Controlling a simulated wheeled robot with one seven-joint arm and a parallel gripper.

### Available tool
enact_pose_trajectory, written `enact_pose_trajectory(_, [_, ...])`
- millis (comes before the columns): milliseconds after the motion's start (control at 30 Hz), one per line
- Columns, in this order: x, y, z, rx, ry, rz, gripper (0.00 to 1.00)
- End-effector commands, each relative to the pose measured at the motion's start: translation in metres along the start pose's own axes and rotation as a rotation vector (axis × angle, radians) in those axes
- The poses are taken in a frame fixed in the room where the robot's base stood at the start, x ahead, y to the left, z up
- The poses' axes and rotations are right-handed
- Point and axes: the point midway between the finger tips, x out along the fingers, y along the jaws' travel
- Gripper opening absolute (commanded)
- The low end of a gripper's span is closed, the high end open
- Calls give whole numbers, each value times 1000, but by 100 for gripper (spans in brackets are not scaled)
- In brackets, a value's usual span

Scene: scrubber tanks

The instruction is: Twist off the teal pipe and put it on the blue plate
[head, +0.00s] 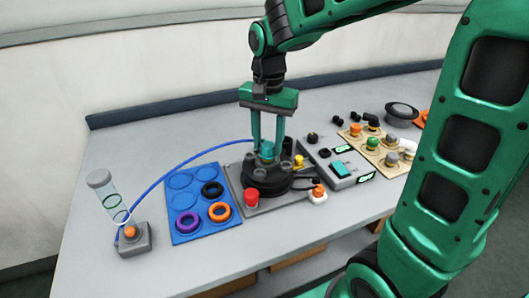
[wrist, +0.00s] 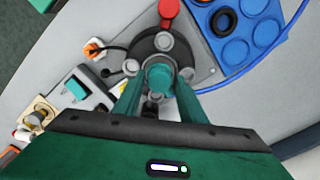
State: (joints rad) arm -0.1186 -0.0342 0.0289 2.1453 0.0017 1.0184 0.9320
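The teal pipe (head: 267,149) stands upright in the middle of a round black fixture (head: 266,180) on a grey base plate. It also shows in the wrist view (wrist: 159,77) as a round teal top. My gripper (head: 268,143) points straight down over the fixture, its two fingers on either side of the teal pipe. The blue plate (head: 172,222) lies left of the fixture. It has round recesses; purple, orange and black rings lie in some of them.
A red knob (head: 251,196) and a yellow-topped part (head: 298,161) sit close beside the fixture. A grey box with a teal switch (head: 341,169) stands to the right. A clear tube (head: 109,194) on a grey stand is at left, joined by a blue hose (head: 178,177).

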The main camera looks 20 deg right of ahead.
Motion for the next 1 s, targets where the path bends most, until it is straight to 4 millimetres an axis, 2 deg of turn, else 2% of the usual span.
enact_pose_trajectory(33, [0,0,0,0,0,0,37])
enact_pose_trajectory(200, [0,0,0,0,0,0,0])
enact_pose_trajectory(333, [0,0,0,-13,0,-1,0])
enact_pose_trajectory(533, [0,-1,0,-127,1,-1,0])
enact_pose_trajectory(833, [0,-1,0,-149,1,-2,0])
enact_pose_trajectory(1000, [0,-1,0,-253,1,-2,0])
